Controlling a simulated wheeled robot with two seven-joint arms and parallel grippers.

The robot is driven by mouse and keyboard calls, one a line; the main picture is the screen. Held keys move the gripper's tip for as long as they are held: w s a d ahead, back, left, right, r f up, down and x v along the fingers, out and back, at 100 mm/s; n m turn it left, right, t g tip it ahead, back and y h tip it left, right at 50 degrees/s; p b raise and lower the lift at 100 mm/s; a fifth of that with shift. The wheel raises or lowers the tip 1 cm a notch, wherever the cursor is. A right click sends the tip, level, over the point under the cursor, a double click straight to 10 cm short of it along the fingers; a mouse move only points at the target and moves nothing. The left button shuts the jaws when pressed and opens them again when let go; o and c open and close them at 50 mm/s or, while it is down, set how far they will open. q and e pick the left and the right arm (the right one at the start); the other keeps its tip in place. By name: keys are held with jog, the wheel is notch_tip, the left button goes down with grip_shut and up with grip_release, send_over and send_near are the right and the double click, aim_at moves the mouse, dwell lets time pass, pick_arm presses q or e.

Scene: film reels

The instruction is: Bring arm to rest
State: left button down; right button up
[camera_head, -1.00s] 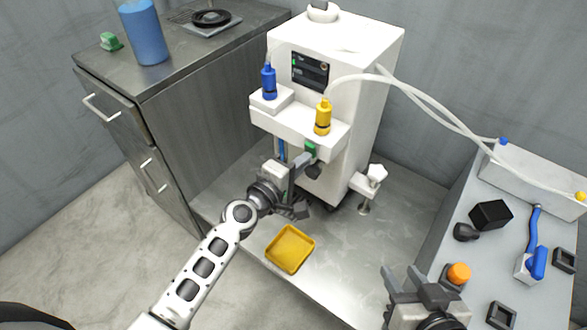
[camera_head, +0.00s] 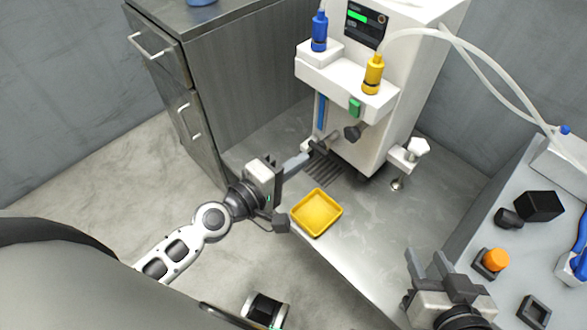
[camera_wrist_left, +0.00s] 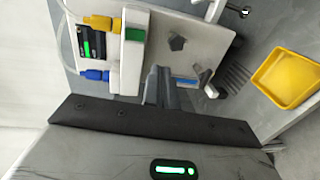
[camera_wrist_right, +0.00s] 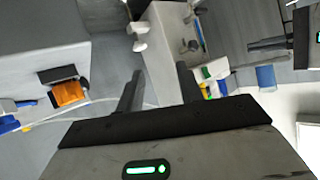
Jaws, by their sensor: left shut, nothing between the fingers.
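My left gripper (camera_head: 302,160) is shut and empty in front of the white machine (camera_head: 372,140), above the metal floor plate and left of the yellow tray (camera_head: 316,213). In the left wrist view its fingers (camera_wrist_left: 160,86) are together, with the machine and the yellow tray (camera_wrist_left: 288,84) beyond. My right gripper (camera_head: 432,262) is at the lower right of the head view, by the grey bench. Its two fingers stand apart with nothing visible between them, as the right wrist view (camera_wrist_right: 158,90) also shows.
The machine carries a blue bottle (camera_head: 319,32), a yellow bottle (camera_head: 373,74) and a green button (camera_head: 354,107). A grey cabinet (camera_head: 225,90) stands left of it. The right bench holds an orange knob (camera_head: 496,259), a black block (camera_head: 540,205) and a square frame (camera_head: 533,311).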

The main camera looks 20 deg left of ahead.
pick_arm(q)
jog(key=shift+s+a, duration=0.15)
jog(key=shift+s, duration=0.1)
pick_arm(e)
jog(key=shift+w+a+f, duration=0.15)
jog(key=shift+f, duration=0.2)
